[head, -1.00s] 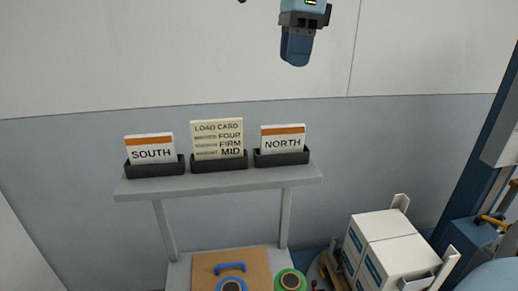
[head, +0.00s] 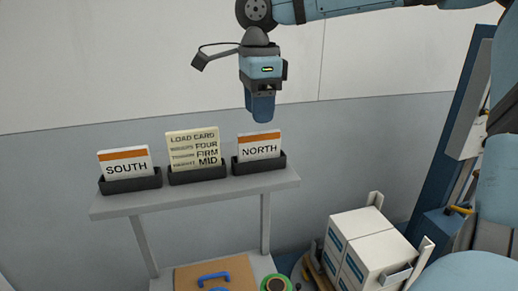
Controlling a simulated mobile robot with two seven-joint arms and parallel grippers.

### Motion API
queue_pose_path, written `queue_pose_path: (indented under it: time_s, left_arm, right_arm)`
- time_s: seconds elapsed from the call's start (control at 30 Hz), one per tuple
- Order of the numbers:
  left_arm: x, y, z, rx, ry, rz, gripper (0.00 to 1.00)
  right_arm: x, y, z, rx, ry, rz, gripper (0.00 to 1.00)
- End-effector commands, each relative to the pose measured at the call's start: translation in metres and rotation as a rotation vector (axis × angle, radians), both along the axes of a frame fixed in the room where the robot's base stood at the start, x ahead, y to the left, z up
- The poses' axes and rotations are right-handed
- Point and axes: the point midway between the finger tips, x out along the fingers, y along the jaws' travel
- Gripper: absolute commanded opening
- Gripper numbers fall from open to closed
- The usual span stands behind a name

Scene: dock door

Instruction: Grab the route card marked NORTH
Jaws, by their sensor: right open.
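The NORTH route card (head: 259,149) is white with an orange band along its top. It stands upright in a dark holder (head: 259,166) at the right end of a grey shelf (head: 196,201). My right gripper (head: 262,112) hangs pointing down just above the NORTH card, open and empty, its fingers seen nearly edge-on. The fingertips appear apart from the card's top edge. The SOUTH card (head: 126,165) stands in its own holder at the left end. My left gripper is out of view.
A cream load card (head: 194,150) reading FOUR, FIRM, MID stands in the middle holder, close beside NORTH. Below are a brown board with a blue handle (head: 213,278) and a green round item (head: 275,284). White boxes (head: 367,245) stand at lower right. A wall (head: 60,150) is behind the shelf.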

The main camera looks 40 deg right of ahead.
Motion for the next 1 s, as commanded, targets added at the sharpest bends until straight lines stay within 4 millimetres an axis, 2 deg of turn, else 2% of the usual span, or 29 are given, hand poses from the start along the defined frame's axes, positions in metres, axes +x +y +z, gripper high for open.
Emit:
queue_pose_path:
  time_s: [0.2, 0.5, 0.53, 0.7, 0.73, 1.0]
  left_arm:
    - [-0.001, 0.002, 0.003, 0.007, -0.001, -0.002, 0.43]
    - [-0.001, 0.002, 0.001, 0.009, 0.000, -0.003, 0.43]
    - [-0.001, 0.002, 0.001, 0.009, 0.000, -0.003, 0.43]
    - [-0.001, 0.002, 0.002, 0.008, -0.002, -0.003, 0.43]
    - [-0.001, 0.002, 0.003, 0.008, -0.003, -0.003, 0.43]
    - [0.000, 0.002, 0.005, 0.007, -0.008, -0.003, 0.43]
  right_arm:
    - [0.000, -0.001, -0.032, 0.001, 0.003, 0.001, 0.45]
    - [0.001, -0.001, -0.039, 0.000, 0.000, 0.000, 0.45]
    - [0.001, -0.001, -0.039, 0.000, 0.000, 0.000, 0.42]
    - [0.001, -0.001, -0.039, 0.000, 0.000, 0.000, 0.03]
    - [0.001, -0.001, -0.039, -0.001, 0.000, 0.000, 0.00]
    - [0.001, -0.001, -0.039, 0.000, 0.000, 0.000, 0.00]
